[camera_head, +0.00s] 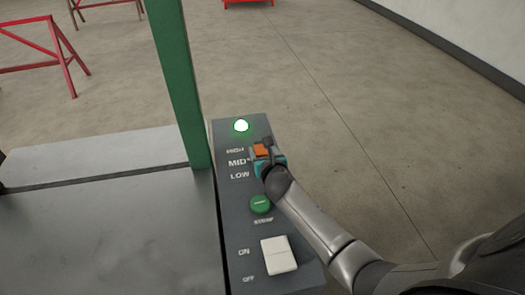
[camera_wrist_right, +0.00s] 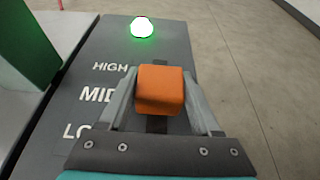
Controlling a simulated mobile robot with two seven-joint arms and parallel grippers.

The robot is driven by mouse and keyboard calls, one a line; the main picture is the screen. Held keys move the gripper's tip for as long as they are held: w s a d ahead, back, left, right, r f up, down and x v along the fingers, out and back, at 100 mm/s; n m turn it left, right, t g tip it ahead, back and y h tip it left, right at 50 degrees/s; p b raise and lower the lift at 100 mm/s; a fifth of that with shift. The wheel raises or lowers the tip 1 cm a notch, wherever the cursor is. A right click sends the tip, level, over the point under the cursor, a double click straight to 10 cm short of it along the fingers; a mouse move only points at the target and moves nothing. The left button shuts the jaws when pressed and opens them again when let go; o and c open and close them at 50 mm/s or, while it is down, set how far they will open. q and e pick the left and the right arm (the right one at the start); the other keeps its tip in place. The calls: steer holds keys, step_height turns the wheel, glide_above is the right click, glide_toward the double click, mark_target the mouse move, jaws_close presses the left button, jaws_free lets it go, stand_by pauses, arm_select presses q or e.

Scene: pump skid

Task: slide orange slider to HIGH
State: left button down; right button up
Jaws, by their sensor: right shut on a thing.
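The orange slider (camera_head: 261,150) is a block on the upper part of the dark control panel (camera_head: 229,213). In the right wrist view the slider (camera_wrist_right: 160,90) sits between the two grey fingers of my right gripper (camera_wrist_right: 160,100), which is shut on it. The gripper (camera_head: 264,156) shows in the head view too, partly covering the slot. The HIGH, MID and LOW labels are left of the slot. The slider appears around the HIGH and MID labels, but I cannot tell its exact position. My left gripper is not in view.
A lit green lamp (camera_head: 241,126) is above the slider. A green button (camera_head: 261,204) and a white ON/OFF rocker switch (camera_head: 279,255) are below. A green post (camera_head: 180,80) stands left of the panel. The floor to the right is clear.

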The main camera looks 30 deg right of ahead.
jaws_close()
steer(key=shift+w, duration=0.1)
steer(key=w, duration=0.2)
steer(key=w+d, duration=0.1)
steer(key=w, duration=0.1)
steer(key=shift+w+d+b, duration=0.1)
steer(key=shift+w+b, duration=0.2)
steer(key=shift+w+r, duration=0.1)
steer(key=shift+w, duration=0.05)
steer(key=shift+d, duration=0.1)
steer(key=o, duration=1.1)
jaws_free()
steer(key=shift+w, duration=0.15)
